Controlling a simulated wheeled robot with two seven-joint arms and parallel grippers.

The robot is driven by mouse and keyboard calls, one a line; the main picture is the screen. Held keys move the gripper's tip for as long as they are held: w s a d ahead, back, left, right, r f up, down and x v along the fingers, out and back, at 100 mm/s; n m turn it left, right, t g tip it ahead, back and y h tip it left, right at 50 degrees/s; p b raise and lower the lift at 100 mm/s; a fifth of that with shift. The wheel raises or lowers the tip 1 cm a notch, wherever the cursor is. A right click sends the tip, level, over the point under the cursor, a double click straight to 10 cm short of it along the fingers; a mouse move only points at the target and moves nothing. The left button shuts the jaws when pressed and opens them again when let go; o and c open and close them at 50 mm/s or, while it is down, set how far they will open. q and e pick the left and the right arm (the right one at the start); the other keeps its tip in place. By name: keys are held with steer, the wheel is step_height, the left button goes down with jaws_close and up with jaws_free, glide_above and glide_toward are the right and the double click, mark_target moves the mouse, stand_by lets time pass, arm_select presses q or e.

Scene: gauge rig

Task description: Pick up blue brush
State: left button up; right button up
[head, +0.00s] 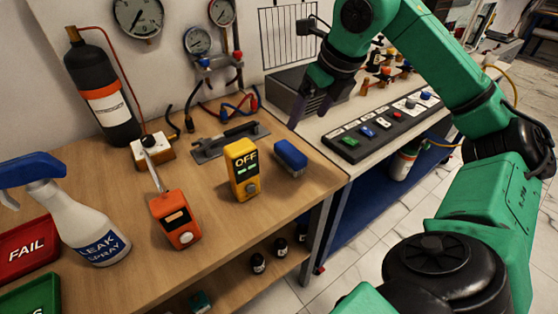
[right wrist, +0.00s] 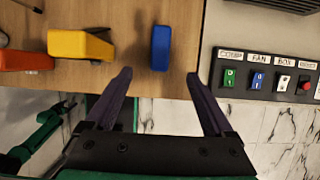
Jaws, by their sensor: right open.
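The blue brush (head: 290,157) lies near the right edge of the wooden bench, just right of the yellow OFF device. In the right wrist view the blue brush (right wrist: 160,47) shows ahead of my fingertips, between their lines but not reached by them. My right gripper (head: 311,108) is open and empty, above and behind the brush in the head view; its two dark fingers (right wrist: 160,75) are spread wide in the wrist view. My left gripper is not in the head view.
A yellow OFF device (head: 242,170) stands close left of the brush. An orange meter (head: 175,220), a spray bottle (head: 75,222) and a red FAIL tray (head: 28,250) are farther left. A switch panel (head: 385,127) sits on the side table, right.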

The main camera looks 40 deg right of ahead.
steer(key=f, duration=0.1)
steer(key=b, duration=0.2)
glide_toward(291, 150)
steer(key=x, duration=0.3)
steer(key=shift+a, duration=0.15)
steer(key=x, duration=0.7)
steer(key=shift+w+f, duration=0.2)
steer(key=shift+f, duration=0.05)
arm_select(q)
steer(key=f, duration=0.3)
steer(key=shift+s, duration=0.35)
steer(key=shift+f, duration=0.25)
arm_select(e)
steer(key=shift+f, duration=0.2)
